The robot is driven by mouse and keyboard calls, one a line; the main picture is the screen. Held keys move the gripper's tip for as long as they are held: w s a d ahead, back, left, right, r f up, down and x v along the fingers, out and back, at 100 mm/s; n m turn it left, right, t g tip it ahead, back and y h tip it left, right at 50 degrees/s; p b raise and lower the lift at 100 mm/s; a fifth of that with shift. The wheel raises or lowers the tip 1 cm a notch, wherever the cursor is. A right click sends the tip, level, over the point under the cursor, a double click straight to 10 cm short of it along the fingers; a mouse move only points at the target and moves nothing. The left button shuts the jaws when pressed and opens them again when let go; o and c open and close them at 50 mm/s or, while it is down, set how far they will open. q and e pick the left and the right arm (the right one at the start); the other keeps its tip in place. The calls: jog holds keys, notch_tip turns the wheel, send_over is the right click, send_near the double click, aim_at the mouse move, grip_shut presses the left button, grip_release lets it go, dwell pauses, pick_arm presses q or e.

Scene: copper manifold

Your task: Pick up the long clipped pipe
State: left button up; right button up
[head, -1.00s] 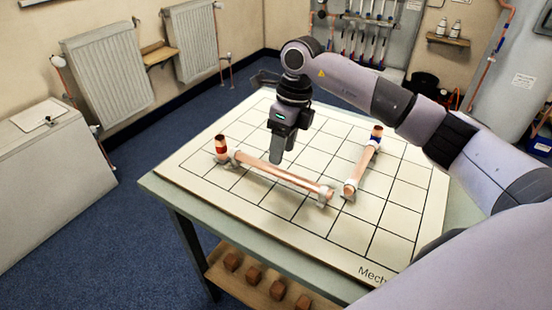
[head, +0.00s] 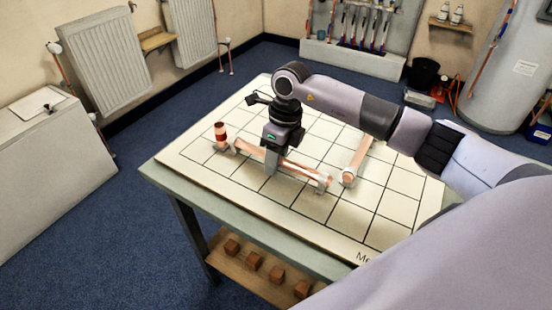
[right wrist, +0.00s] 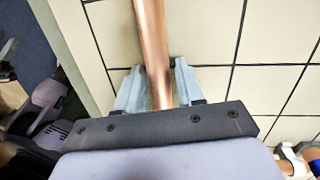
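The long copper pipe (head: 301,170) lies on the white gridded board (head: 200,155), with pale clips (head: 325,183) near its ends. A red-banded upright copper piece (head: 220,134) stands at its left end. My right gripper (head: 271,170) points down over the pipe, left of its middle. In the right wrist view the copper pipe (right wrist: 153,45) runs between the two fingers (right wrist: 158,88), with one finger on each side. I cannot tell whether the fingers press on it. The pipe still rests at board level. My left gripper is not in view.
A shorter copper pipe (head: 357,160) lies to the right, partly hidden by my right arm. Its blue-banded end (right wrist: 313,155) shows in the right wrist view. The board's front and right squares are clear. A shelf (head: 255,270) with several brown blocks is below the table.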

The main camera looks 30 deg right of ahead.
grip_shut()
jog(key=shift+r, duration=0.15)
